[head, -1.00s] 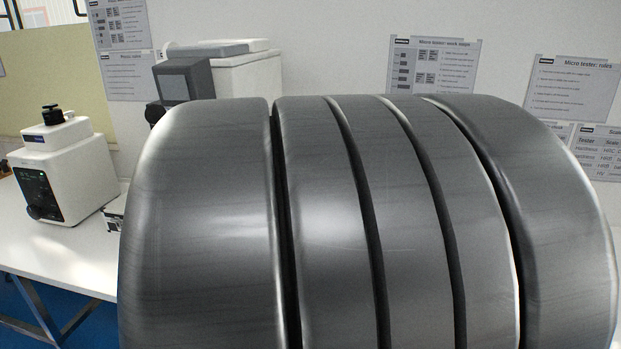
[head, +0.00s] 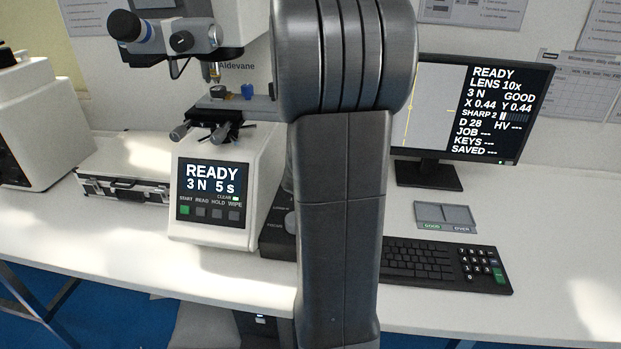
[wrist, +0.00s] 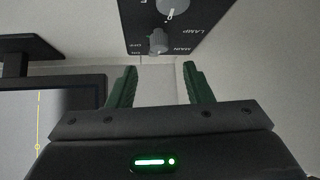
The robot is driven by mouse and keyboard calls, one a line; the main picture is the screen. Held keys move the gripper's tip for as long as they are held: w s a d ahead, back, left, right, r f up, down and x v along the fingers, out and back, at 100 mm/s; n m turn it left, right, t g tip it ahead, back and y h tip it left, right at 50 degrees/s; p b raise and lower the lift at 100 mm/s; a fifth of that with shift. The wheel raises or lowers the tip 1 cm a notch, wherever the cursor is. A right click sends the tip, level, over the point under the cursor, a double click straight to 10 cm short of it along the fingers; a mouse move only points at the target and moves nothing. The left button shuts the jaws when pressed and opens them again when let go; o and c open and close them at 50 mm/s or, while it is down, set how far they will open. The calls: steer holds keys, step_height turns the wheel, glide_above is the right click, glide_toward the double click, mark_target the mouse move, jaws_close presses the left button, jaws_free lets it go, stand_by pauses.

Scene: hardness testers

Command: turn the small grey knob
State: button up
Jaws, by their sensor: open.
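In the wrist view a dark control box shows at the top, with upside-down labels. A small grey knob (wrist: 157,42) sits at its near edge beside the words MAIN and OFF. A larger grey knob (wrist: 172,6) with a white pointer mark, near the word LAMP, is cut by the top edge. My gripper (wrist: 160,68) is open and empty, its green fingers pointing at the box. The small knob is beyond the gap between the fingertips, apart from both. In the head view my arm hides the gripper and most of the control box (head: 274,239).
The white tester (head: 220,160) with a READY screen stands left of my arm. A monitor (head: 455,105), keyboard (head: 430,264) and small grey tray (head: 446,213) are at the right. A silver case (head: 125,168) is at the left.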

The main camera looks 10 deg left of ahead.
steer(key=b+x, duration=0.2)
steer(key=x, duration=0.5)
steer(key=shift+w+f, duration=0.15)
steer(key=shift+w, duration=0.05)
steer(key=c, duration=1)
steer(key=shift+p, duration=0.3)
